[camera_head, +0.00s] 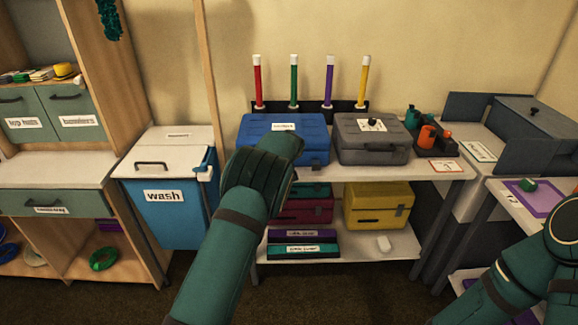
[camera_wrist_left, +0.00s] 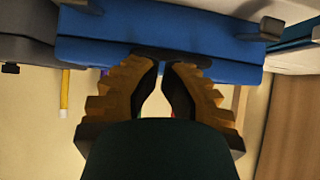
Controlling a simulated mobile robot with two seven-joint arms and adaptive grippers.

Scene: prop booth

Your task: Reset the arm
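My left arm reaches up the middle of the head view, and its wrist hides its gripper there. In the left wrist view my left gripper (camera_wrist_left: 161,66) shows two stepped, tan-edged fingers with dark inner pads. Their tips come near each other, with a narrow gap. A blue case (camera_head: 312,138) lies on the tabletop behind my wrist. It also shows upside down in the left wrist view (camera_wrist_left: 100,50), with a dark handle-like part right at the fingertips; contact is unclear. My right arm shows at the lower right, but its gripper is out of view.
A grey case (camera_head: 362,148) lies right of the blue case on the white table (camera_head: 432,171). Coloured tubes (camera_head: 294,82) stand behind. A blue wash bin (camera_head: 163,205) stands left. A yellow case (camera_head: 377,207) sits on the lower shelf. A side table (camera_head: 510,203) stands right.

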